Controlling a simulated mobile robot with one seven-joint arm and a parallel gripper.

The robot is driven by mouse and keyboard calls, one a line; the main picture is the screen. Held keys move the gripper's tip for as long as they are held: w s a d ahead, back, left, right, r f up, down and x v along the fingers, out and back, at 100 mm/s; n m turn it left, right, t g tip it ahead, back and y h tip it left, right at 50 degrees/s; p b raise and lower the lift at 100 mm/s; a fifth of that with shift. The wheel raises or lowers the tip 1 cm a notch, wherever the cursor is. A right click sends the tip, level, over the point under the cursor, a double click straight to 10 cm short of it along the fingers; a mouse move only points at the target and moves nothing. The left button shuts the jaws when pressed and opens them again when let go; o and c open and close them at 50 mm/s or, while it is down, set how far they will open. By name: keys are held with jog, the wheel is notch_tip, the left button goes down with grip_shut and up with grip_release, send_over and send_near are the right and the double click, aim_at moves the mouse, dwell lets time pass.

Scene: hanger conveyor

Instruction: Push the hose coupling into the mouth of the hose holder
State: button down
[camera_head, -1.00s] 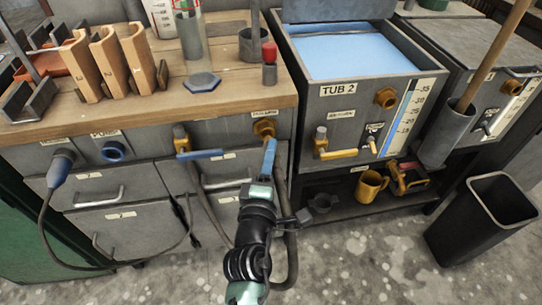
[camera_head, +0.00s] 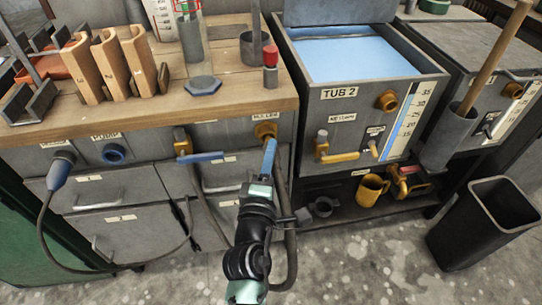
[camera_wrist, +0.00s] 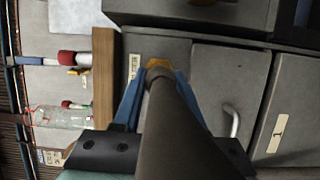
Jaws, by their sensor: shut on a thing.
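My gripper (camera_head: 268,158) has its blue fingers at a brass fitting (camera_head: 265,130) on the grey cabinet front below the worktop. In the wrist view the fingers (camera_wrist: 152,92) flank a thick dark hose end, which I take for the hose coupling (camera_wrist: 172,115). Its far end overlaps the brass fitting (camera_wrist: 157,65); I cannot tell if they touch or how deep it sits. The dark hose (camera_head: 290,240) hangs down beside my arm. I cannot tell surely which part is the hose holder; the brass fitting lies straight ahead of the coupling.
Tub 2 (camera_head: 335,110) stands at the right, with a brass spout and taps. A shelf below it holds a yellow mug (camera_head: 371,190) and a dark ring (camera_head: 323,206). A blue-handled valve (camera_head: 200,157) is left of my gripper. A black bin (camera_head: 482,225) stands at right.

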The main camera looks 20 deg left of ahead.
jog(key=shift+w+a+b, duration=0.6)
jog(key=shift+w+a, duration=0.1)
jog(key=shift+w, duration=0.35)
dwell(1.2)
jog(key=c, duration=0.7)
grip_release()
jog(key=o, duration=0.6)
jog(key=shift+c, duration=0.2)
jog(key=shift+s, duration=0.1)
jog(key=p+v, duration=0.1)
jog(key=v, duration=1.1)
jog(key=shift+s, duration=0.4)
jog(key=shift+d, duration=0.1)
